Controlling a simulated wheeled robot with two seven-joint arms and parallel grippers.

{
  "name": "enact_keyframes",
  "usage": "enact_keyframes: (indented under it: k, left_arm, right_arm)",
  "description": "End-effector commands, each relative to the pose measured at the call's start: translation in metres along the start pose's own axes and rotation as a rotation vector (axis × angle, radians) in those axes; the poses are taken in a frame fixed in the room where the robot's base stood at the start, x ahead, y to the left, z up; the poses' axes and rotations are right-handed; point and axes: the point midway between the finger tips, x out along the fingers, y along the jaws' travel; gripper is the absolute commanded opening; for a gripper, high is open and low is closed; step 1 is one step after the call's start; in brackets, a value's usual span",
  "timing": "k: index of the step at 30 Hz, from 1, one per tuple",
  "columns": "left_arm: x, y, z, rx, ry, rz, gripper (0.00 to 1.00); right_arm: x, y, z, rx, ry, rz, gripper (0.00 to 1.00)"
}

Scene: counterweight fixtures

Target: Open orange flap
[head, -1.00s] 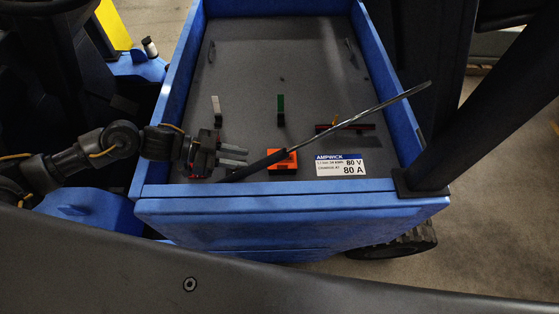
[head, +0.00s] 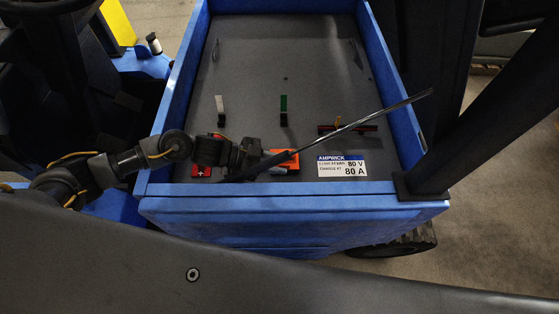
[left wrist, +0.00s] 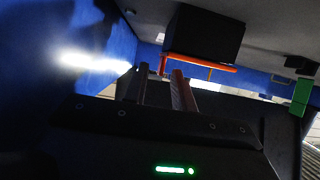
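The orange flap (head: 291,157) lies near the front edge of the grey deck in the head view, partly hidden by a dark strut and my left gripper. My left gripper (head: 284,171) is low, at the flap's left and front side. In the left wrist view an orange bar (left wrist: 205,64), apparently the flap, runs along a black block (left wrist: 205,35). The two fingers of my left gripper (left wrist: 163,88) are apart there, with the bar's left end beyond and between their tips. I cannot tell whether they touch it. My right gripper is not in view.
A black and silver strut (head: 375,115) slants across the deck above the flap. Blue walls (head: 180,95) enclose the deck. A red part with a plus sign (head: 201,171), a white tab (head: 220,103), a green tab (head: 284,103) and a red bar (head: 360,128) stand around.

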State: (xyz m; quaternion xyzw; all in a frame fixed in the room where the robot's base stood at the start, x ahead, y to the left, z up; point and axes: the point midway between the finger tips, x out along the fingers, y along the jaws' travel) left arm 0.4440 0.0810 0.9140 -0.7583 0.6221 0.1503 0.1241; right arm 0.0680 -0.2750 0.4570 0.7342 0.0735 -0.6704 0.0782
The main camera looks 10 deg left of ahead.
Motion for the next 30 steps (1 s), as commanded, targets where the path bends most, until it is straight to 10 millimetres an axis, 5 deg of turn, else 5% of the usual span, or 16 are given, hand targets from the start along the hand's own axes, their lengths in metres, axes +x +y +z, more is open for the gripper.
enact_keyframes:
  k: [12,18,30]
  left_arm:
    - [0.0087,0.0003,0.0005,0.000,-0.001,0.000,0.26]
    - [0.0085,0.0004,0.0004,0.000,-0.001,0.000,0.00]
    - [0.0084,0.0004,0.0004,-0.001,0.000,0.000,0.00]
  right_arm:
    - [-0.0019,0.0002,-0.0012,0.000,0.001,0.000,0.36]
    - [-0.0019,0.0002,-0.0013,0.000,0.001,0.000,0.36]
    - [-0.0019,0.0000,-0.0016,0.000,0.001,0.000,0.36]
